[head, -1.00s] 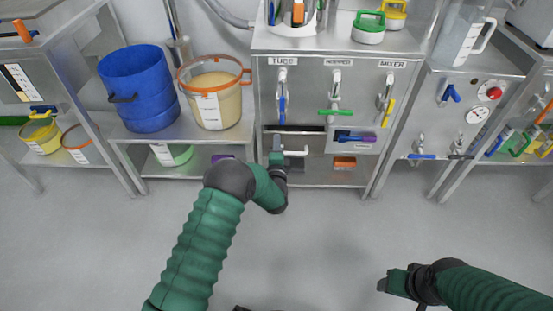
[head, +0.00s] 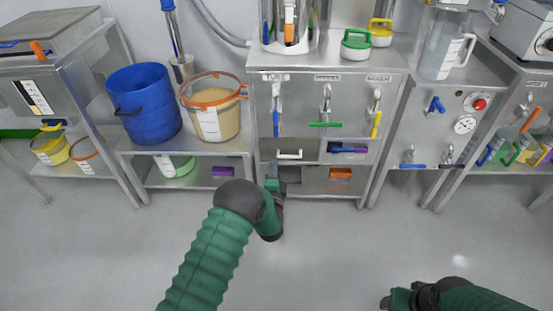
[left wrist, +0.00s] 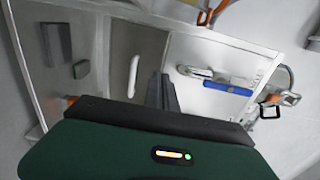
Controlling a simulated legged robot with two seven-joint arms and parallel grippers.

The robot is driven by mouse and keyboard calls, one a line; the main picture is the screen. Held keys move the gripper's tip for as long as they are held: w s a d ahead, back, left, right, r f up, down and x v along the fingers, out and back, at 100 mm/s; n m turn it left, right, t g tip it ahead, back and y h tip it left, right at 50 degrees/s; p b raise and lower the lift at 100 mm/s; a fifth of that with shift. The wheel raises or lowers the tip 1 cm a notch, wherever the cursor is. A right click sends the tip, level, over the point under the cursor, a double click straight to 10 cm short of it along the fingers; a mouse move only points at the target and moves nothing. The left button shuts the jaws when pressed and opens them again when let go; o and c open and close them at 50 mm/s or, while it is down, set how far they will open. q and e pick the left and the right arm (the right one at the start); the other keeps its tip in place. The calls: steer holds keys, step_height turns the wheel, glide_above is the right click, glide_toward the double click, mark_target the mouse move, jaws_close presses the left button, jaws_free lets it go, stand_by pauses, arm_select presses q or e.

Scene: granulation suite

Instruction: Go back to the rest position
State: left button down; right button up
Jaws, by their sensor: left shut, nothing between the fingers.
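My left gripper (head: 272,172) is in front of the lower part of the steel cabinet (head: 290,92), just below a drawer with a white handle (head: 290,155). Its fingers are shut and empty. In the left wrist view the dark closed fingers (left wrist: 161,92) stand beside the white handle (left wrist: 133,76), apart from it as far as I can see. My right gripper (head: 390,301) is at the bottom right, over the floor. Its fingertips are too small and partly cut off to read.
A low shelf at left holds a blue tub (head: 146,104) and an orange-rimmed bucket (head: 214,108). An open compartment with blue and purple items (head: 348,149) is right of the handle. An orange block (head: 341,173) lies below. The grey floor (head: 330,245) in front is clear.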

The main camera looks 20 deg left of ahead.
arm_select(q)
steer(key=s+d+r+n+g+h+p, duration=0.1)
steer(key=s+r+n+g+h, duration=0.3)
steer(key=s, duration=0.8)
steer(key=s+d+r+n+g+y+p, duration=0.1)
steer(key=s+n+g, duration=0.5)
steer(key=s, duration=0.6)
steer(key=s+d+r+n+g+h, duration=0.1)
steer(key=s+r+n+g+h, duration=0.25)
steer(key=s, duration=0.85)
step_height(320, 180, up, 37)
steer(key=n+g+y+p, duration=0.1)
steer(key=p, duration=3.7)
steer(key=shift+s+a, duration=0.25)
steer(key=shift+a, duration=0.05)
arm_select(e)
steer(key=w+v, duration=0.3)
steer(key=v, duration=1)
steer(key=w+a+r+v, duration=0.1)
steer(key=w+v, duration=0.2)
steer(key=v, duration=1.1)
steer(key=w+r+v, duration=0.1)
steer(key=w+v, duration=0.2)
steer(key=v, duration=1)
steer(key=shift+a+r, duration=0.2)
steer(key=shift+a, duration=0.2)
